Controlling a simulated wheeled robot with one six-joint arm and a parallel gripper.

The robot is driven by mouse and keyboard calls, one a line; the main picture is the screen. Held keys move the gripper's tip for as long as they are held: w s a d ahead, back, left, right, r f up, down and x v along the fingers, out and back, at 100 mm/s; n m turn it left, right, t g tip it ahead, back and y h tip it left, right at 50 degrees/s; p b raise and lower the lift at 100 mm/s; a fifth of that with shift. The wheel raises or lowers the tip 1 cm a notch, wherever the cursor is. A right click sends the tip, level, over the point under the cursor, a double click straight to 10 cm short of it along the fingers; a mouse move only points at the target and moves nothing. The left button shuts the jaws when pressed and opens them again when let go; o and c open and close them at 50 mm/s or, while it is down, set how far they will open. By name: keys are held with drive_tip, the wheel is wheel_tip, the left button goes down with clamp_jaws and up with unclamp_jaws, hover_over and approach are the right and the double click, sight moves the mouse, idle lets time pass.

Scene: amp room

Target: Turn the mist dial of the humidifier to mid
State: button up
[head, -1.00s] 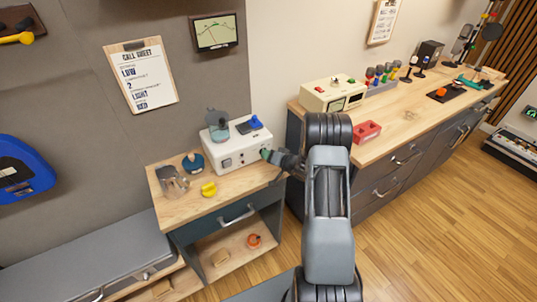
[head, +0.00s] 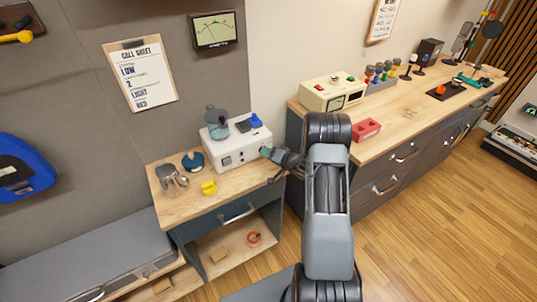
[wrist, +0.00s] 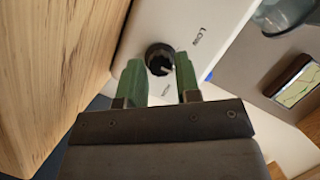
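The humidifier (head: 232,150) is a white box with a grey-blue tank and a blue part on top, on the small wooden cabinet. My gripper (head: 268,153) is at its right side, with green fingertips against that face. In the wrist view its two green fingers (wrist: 160,67) flank the round black mist dial (wrist: 158,53) closely, one on each side, with no clear gap. A pale pointer mark shows on the dial's lower right. The word LOW (wrist: 200,37) is printed up and right of it; other labels are too small or covered to read. In the head view the dial is hidden.
A grey jar-like item (head: 172,178), a dark blue item (head: 193,161) and a yellow item (head: 209,187) stand on the cabinet top (head: 185,210). The longer wooden counter (head: 405,110) is on the right, with a red tray (head: 366,130) near my arm.

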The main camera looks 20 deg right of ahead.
drive_tip(key=o, duration=0.3)
drive_tip(key=shift+o, duration=0.2)
drive_tip(key=b+v, duration=0.1)
drive_tip(key=v, duration=1.3)
drive_tip(key=shift+f, duration=0.15)
drive_tip(key=s+d+f+n+g+h, duration=0.1)
drive_tip(key=s+d+f+g+h, duration=0.3)
drive_tip(key=d+f+g+h, duration=0.35)
drive_tip(key=s+a+r+n+g, duration=0.1)
drive_tip(key=s+a+r, duration=0.5)
drive_tip(key=a+r, duration=0.6)
drive_tip(key=s+a+r+n+g, duration=0.1)
drive_tip(key=s+a+r+n, duration=0.3)
drive_tip(key=s+a+r, duration=0.3)
drive_tip(key=a+r, duration=0.4)
drive_tip(key=a, duration=0.3)
drive_tip(key=shift+s+a+r+y, duration=0.2)
drive_tip(key=shift+a+r+y, duration=0.05)
drive_tip(key=shift+r+y, duration=0.15)
